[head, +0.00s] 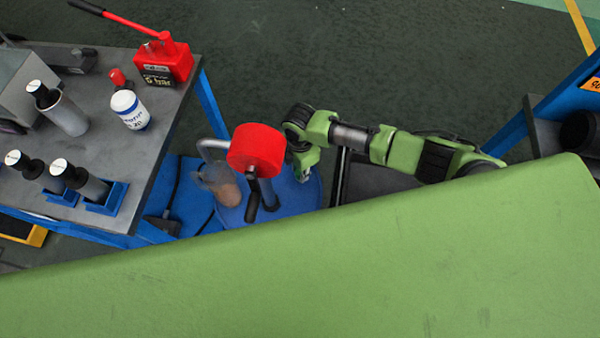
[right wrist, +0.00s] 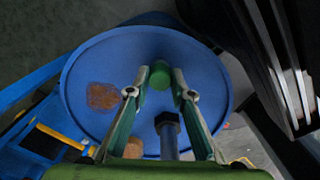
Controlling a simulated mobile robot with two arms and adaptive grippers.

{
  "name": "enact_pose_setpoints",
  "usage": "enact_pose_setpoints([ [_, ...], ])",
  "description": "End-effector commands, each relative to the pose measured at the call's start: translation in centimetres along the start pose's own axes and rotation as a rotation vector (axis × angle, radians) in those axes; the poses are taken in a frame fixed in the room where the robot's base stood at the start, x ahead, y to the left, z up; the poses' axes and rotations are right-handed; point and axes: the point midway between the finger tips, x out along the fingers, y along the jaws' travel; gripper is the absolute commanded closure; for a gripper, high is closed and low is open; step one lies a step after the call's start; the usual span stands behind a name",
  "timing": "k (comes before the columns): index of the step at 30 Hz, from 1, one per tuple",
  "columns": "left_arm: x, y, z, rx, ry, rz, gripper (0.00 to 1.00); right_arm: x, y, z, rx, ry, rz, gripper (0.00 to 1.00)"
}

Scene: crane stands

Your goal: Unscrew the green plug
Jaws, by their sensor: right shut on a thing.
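The green plug (right wrist: 159,76) shows in the right wrist view on the round blue drum top (right wrist: 110,60). My right gripper (right wrist: 161,74) has its two fingertips on either side of the plug and is shut on it. In the head view my right gripper (head: 304,170) reaches down from the right to the blue drum (head: 299,196). The plug is hidden there behind the gripper. The plug appears seated at the drum top; I cannot tell how far it is turned. My left gripper is not in view.
A red cylinder (head: 255,149) with a dark handle stands over the drum, left of my right gripper. A dark hex part (right wrist: 168,120) on a blue post is near the fingers. A grey workbench (head: 95,150) with bottles and a red hand tool (head: 165,62) is at left.

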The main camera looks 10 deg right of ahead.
Motion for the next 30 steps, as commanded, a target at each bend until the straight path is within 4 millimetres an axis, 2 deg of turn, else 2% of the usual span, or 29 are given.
enact_pose_setpoints([
  [9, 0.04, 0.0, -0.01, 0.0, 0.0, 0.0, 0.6, -0.18, 0.24, 0.07, -0.028, 0.0, 0.005, 1.0],
  [16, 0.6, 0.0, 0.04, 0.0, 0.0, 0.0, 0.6, -0.13, 0.28, 0.11, -0.319, -0.002, 0.005, 1.0],
  [20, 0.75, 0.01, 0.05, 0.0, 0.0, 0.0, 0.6, -0.18, 0.24, 0.03, -0.43, -0.001, 0.005, 1.0],
  [30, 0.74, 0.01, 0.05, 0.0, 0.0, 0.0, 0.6, -0.22, 0.22, 0.01, -0.459, 0.0, 0.005, 1.0],
])
